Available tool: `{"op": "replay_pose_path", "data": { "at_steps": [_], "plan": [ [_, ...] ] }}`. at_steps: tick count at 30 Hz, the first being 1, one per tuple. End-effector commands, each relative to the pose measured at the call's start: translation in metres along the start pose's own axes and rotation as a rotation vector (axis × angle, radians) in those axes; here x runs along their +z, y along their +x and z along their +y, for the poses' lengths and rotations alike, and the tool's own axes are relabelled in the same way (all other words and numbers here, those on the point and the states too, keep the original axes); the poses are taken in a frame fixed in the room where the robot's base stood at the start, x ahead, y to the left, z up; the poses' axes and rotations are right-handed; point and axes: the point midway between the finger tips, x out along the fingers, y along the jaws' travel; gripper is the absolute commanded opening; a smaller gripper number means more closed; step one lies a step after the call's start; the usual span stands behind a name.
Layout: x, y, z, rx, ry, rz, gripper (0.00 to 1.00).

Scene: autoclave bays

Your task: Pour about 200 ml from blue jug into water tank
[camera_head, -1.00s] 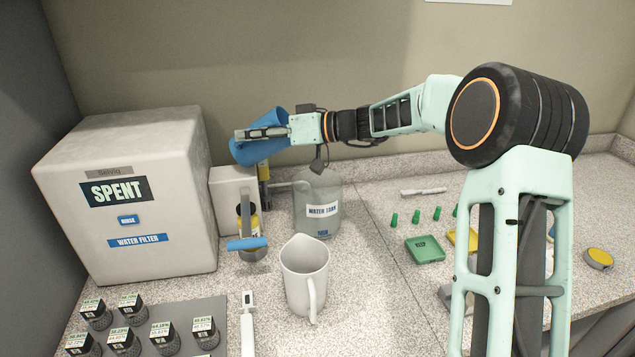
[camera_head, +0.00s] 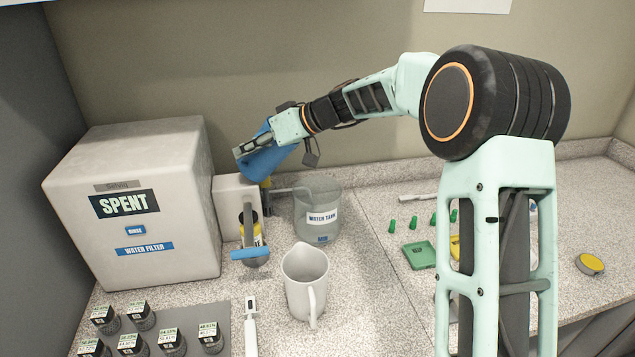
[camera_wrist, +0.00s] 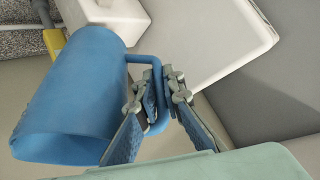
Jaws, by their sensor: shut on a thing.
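The blue jug (camera_head: 262,162) is held tilted in the air, above the small white unit and to the left of the water tank. My gripper (camera_head: 243,149) is shut on the jug's handle; in the wrist view the fingers (camera_wrist: 158,88) pinch the handle, with the jug body (camera_wrist: 75,95) to their left. The water tank (camera_head: 323,228) is a clear, labelled vessel standing on the counter, lower and to the right of the jug. The jug's inside and any water in it are hidden, and I see no stream. The tank's water level is unclear.
A white box marked SPENT (camera_head: 130,210) stands left. The small white unit (camera_head: 228,200) has a blue-ended lever (camera_head: 250,253) and a pipe towards the tank. A white jug (camera_head: 304,280) stands in front. Several dark-bodied jars (camera_head: 131,342) stand front left. Green pieces (camera_head: 420,254) lie right.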

Motion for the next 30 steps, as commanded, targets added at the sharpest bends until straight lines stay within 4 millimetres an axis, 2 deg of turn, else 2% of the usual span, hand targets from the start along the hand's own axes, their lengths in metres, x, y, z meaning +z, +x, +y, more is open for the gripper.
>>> {"op": "replay_pose_path", "data": {
  "at_steps": [1,14,30],
  "plan": [
    [-0.006,-0.001,-0.003,0.013,-0.003,-0.023,0.0],
    [-0.004,0.016,-0.007,0.134,-0.005,-0.203,0.0],
    [-0.01,0.026,-0.012,0.316,0.009,-0.42,0.0]
  ]
}}
